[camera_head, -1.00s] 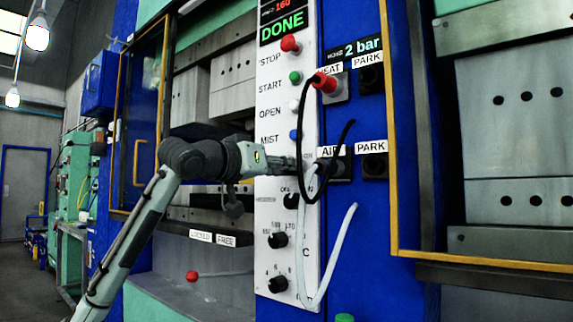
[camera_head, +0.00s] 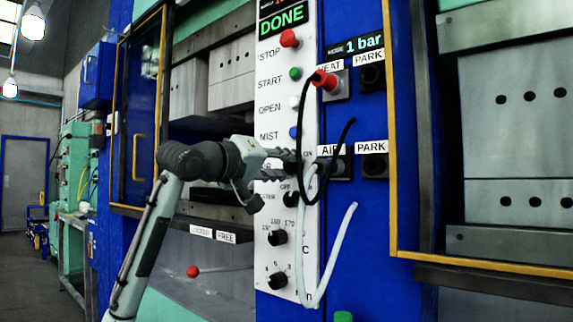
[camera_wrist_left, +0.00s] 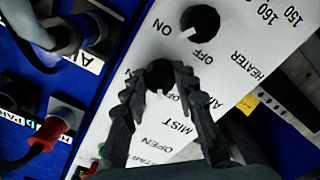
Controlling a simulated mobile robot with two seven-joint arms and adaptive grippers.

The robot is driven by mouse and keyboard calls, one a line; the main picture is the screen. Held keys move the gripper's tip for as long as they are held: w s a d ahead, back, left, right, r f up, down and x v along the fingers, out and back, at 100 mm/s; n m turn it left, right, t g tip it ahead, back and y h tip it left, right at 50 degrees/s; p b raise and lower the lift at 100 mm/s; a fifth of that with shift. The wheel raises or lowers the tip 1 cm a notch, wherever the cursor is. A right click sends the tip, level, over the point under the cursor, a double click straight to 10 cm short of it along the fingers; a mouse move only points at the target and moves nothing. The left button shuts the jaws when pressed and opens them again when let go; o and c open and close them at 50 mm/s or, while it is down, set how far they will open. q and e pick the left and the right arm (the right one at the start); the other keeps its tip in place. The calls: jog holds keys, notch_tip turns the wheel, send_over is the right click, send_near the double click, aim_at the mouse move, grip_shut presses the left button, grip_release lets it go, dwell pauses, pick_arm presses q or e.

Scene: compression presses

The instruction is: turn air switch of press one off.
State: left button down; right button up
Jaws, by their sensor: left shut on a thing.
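The air switch (camera_wrist_left: 160,74) of the press is a round black knob with a white mark on the white control panel, seen in the left wrist view. ON and OFF labels are printed near the knobs. My left gripper (camera_wrist_left: 157,84) has its two dark fingers on either side of this knob and is shut on it. In the head view my left gripper (camera_head: 287,164) reaches the panel (camera_head: 310,235) from the left and hides the knob. The exact way the knob points is hard to tell. My right gripper is not in view.
The black heater switch (camera_wrist_left: 200,22) is close to the held knob. Red stop (camera_head: 289,38), green start (camera_head: 295,73) and other buttons are above. A black hose with a red plug (camera_head: 325,81) and a white hose (camera_head: 329,278) hang beside the panel.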

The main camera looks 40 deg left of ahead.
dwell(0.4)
pick_arm(q)
jog(key=c, duration=1.2)
grip_release()
jog(key=s, duration=0.8)
jog(key=s+a, duration=0.1)
jog(key=s, duration=0.3)
